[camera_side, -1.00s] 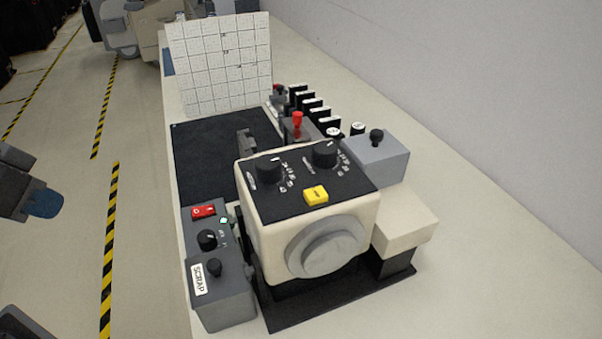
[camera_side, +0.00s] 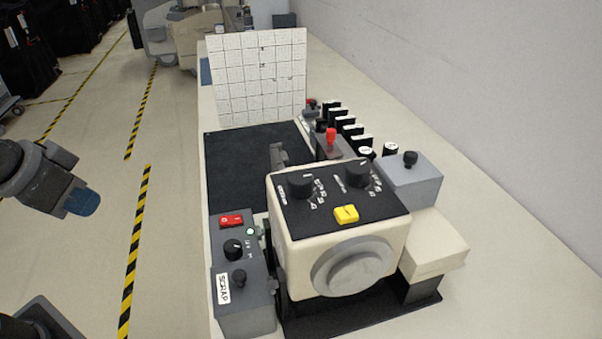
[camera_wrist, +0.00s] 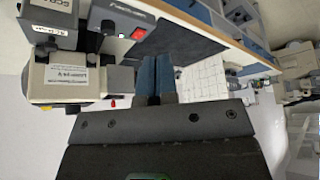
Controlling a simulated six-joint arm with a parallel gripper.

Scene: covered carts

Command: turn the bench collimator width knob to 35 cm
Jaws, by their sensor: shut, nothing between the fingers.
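The collimator head (camera_side: 300,240) is a cream box with a black top panel on the bench. The panel has two black knobs, a left knob (camera_side: 301,187) and a right knob (camera_side: 360,174), with small markings around them. I cannot read which is the width knob or its setting. A yellow button (camera_side: 346,214) sits in front of them. My gripper (camera_side: 82,202) has blue fingertips and is well left of the bench, over the floor, apart from the knobs. In the wrist view the blue fingers (camera_wrist: 157,78) are together and empty.
A grey box with a SCRAP label (camera_side: 240,300), a red switch (camera_side: 231,220) and a small knob (camera_side: 234,249) stand left of the head. A grey box with a knob (camera_side: 410,180) is to its right. Behind are a dark mat (camera_side: 240,170) and a white grid board (camera_side: 258,80).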

